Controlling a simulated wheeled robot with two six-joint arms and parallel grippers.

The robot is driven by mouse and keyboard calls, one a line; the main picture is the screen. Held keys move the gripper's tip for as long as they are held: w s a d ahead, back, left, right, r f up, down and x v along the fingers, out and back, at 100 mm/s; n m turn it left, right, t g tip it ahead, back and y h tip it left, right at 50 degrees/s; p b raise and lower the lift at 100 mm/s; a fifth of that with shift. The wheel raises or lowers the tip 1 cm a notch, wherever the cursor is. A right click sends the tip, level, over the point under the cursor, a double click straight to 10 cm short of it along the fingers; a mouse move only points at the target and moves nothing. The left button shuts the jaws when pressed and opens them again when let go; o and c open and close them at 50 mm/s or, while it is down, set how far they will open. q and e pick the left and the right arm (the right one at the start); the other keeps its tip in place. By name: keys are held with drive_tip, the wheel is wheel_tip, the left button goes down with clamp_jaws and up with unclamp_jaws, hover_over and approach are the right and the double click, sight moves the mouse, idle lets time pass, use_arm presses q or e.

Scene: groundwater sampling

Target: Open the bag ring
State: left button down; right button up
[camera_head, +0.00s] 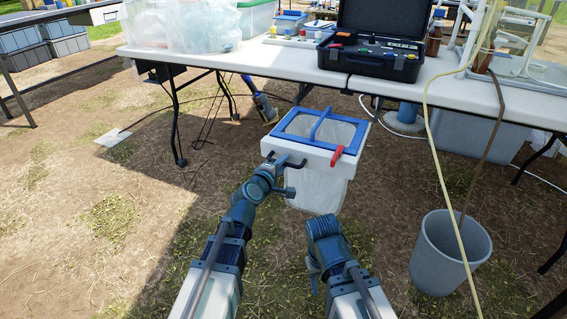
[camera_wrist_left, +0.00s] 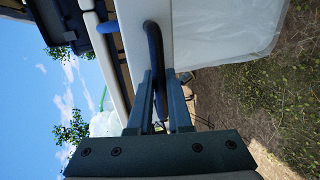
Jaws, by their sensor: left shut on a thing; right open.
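The bag ring (camera_head: 292,144) is a blue rectangular frame with a raised blue bar across it. It lies on top of a white holder (camera_head: 312,157) with a clear bag (camera_head: 318,194) hanging below. A red latch (camera_head: 337,155) sits at its front right corner. My left gripper (camera_head: 281,163) is at the holder's front left, shut on a dark handle, which shows between the fingers (camera_wrist_left: 161,108) in the left wrist view as a bent dark bar (camera_wrist_left: 154,50). My right gripper (camera_head: 314,275) is lower in the head view, in front of the holder and apart from it; its fingers are hard to make out.
A white table (camera_head: 270,54) stands behind the holder, with an open black case (camera_head: 370,45) on it. A grey bucket (camera_head: 449,252) stands on the ground at right, with a yellow hose (camera_head: 434,150) passing in front. Ground at left is mostly clear.

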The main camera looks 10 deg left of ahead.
use_arm(q)
drive_tip(key=c, duration=0.8)
unclamp_jaws()
drive_tip(key=shift+c, duration=0.2)
